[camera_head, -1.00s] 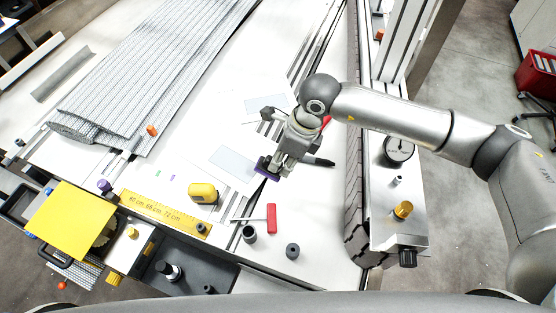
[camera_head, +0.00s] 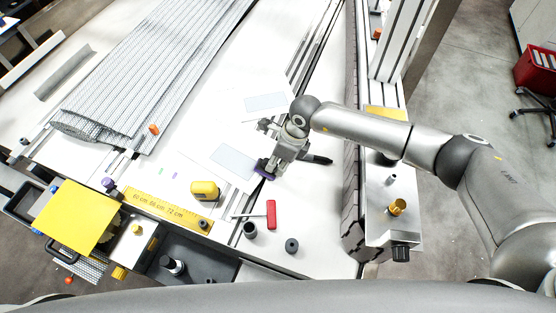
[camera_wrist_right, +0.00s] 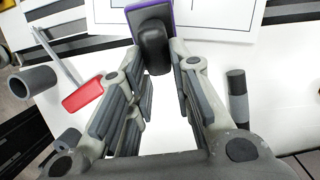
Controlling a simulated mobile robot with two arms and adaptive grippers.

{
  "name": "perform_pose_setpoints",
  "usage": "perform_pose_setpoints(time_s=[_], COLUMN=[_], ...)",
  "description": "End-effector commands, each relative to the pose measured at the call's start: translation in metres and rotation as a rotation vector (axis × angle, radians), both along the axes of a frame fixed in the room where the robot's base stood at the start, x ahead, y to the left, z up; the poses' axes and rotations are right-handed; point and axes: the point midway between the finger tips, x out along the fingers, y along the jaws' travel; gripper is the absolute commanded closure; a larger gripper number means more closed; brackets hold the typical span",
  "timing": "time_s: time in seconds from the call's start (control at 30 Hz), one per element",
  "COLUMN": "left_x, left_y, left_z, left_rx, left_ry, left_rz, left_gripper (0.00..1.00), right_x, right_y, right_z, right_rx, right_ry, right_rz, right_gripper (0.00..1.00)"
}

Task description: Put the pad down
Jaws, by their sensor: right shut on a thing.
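The pad (camera_wrist_right: 138,13) is dark with a purple edge and a black handle (camera_wrist_right: 153,48). My right gripper (camera_head: 268,162) is shut on the handle, one finger on each side in the right wrist view. In the head view the pad (camera_head: 263,170) shows as a purple edge under the fingers, beside the lower right corner of a pale outlined rectangle (camera_head: 233,160) on the white table. I cannot tell whether the pad touches the table. My left gripper is not in view.
A yellow tape measure (camera_head: 205,190) is at the left. A second pale rectangle (camera_head: 265,101) lies further back.

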Motion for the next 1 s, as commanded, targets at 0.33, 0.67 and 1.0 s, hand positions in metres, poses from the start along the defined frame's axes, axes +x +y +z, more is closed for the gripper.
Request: perform_pose_setpoints(time_s=[0.33,0.67,1.0], left_x=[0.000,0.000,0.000], left_y=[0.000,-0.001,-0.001], left_z=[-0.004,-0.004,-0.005], left_rx=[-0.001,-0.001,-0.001], left_ry=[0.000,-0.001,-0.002], left_rz=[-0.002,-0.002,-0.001], left_gripper=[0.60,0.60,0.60], right_x=[0.000,0.000,0.001], right_y=[0.000,0.000,-0.006], right_z=[-0.003,-0.003,0.021], right_rx=[0.000,-0.001,0.001], right_ry=[0.000,0.001,-0.003], right_rz=[0.000,-0.001,0.001], right_gripper=[0.70,0.58,0.58])
